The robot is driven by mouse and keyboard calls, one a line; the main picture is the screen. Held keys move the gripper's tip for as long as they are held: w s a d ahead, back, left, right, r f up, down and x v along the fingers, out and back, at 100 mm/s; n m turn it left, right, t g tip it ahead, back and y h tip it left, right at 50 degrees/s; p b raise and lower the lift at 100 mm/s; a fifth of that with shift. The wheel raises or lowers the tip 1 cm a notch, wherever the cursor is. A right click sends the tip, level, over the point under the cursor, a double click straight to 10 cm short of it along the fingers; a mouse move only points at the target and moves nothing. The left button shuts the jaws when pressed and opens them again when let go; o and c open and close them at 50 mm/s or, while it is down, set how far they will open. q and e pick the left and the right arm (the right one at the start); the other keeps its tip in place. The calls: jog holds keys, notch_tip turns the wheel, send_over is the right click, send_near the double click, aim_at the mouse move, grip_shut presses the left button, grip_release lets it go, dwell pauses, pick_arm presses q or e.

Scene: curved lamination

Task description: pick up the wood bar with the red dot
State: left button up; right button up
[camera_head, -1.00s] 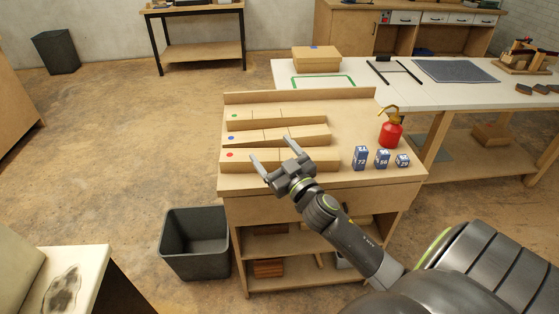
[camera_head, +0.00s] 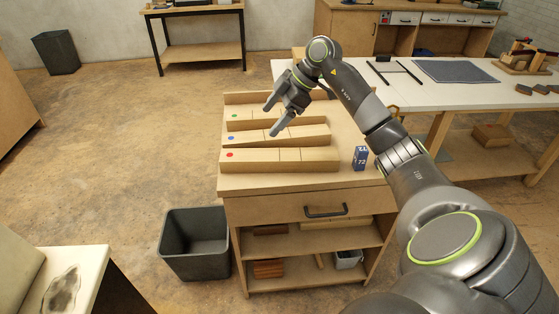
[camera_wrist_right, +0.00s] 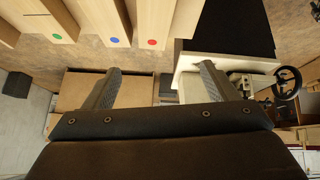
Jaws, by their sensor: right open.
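The wood bar with the red dot (camera_head: 262,161) lies nearest the front of the wooden cabinet top, its dot at its left end. It also shows in the right wrist view (camera_wrist_right: 155,18), at the top. The bar with the blue dot (camera_head: 255,139) lies behind it, and the bar with the green dot (camera_head: 255,118) lies farthest back. My right gripper (camera_head: 268,121) is open and empty, raised above the bars, its fingers pointing down and left. In the head view it partly covers the two rear bars. My left gripper is not in view.
A blue numbered block (camera_head: 360,158) stands right of the bars; my right arm hides the space beyond it. A dark bin (camera_head: 196,243) stands on the floor left of the cabinet (camera_head: 290,186). A white table (camera_head: 440,92) stands behind to the right.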

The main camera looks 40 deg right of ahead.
jog(key=s+d+r+m+g+h, duration=0.1)
jog(key=s+d+r+m+h, duration=0.1)
jog(key=d, duration=0.3)
jog(key=p, duration=0.2)
send_near(268, 154)
jog(key=x, duration=1)
jog(key=shift+s, duration=0.15)
jog(key=c, duration=1.4)
jog(key=shift+r, duration=0.1)
